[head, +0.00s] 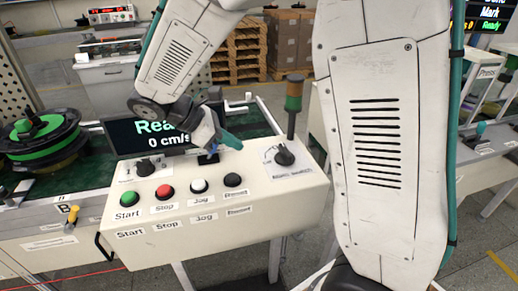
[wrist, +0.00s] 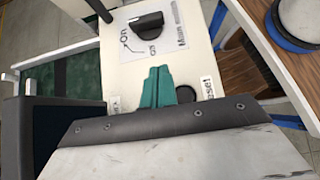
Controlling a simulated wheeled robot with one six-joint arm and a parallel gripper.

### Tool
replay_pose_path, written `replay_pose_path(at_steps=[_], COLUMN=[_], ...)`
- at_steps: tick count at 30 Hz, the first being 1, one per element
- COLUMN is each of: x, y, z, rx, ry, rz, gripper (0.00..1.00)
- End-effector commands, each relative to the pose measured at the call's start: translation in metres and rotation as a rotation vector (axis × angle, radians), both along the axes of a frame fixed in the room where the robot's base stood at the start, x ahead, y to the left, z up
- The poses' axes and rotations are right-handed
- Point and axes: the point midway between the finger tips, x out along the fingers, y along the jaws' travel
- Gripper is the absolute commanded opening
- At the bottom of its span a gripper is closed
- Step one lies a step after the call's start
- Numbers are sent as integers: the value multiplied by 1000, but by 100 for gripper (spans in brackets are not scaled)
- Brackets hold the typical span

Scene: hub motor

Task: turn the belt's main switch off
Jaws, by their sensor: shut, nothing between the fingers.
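The main switch is a black rotary knob (head: 284,156) on a white label at the right end of the console's sloped panel. In the wrist view the same knob (wrist: 148,24) is ahead of my fingertips, its grip bar lying roughly across the picture. Its label carries a curved arrow and "on"-like text; the exact pointer position is hard to read. My gripper (head: 232,142) has its teal fingers together, empty, above the panel to the left of the knob. In the wrist view the shut fingers (wrist: 157,76) point toward the knob, apart from it.
The console (head: 215,225) has green, red, white and black buttons in a row, with a second black knob (head: 146,167) at its left. A display (head: 150,136) stands behind. A signal lamp post (head: 293,98) rises behind the main switch. A black button (wrist: 185,94) lies beside my fingers.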

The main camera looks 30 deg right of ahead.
Motion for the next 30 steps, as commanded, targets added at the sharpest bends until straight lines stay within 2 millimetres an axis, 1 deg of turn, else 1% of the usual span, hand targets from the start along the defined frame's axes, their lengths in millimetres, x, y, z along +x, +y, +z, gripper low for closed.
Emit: replay_pose_path(at_steps=[5, 12, 15, 18, 21, 24, 30], x=[-7, -18, -22, -26, -29, -30, -31], y=[-20, -57, -71, -87, -97, -103, -105], z=[-19, -55, -66, -64, -64, -64, -64], rx=[-1, 0, 0, 0, 0, 0, 0], ry=[4, 3, 3, 0, 1, 0, 1], rz=[-5, -5, -4, -4, -4, -1, -1], gripper=[0, 0, 0, 0, 0, 0, 0])
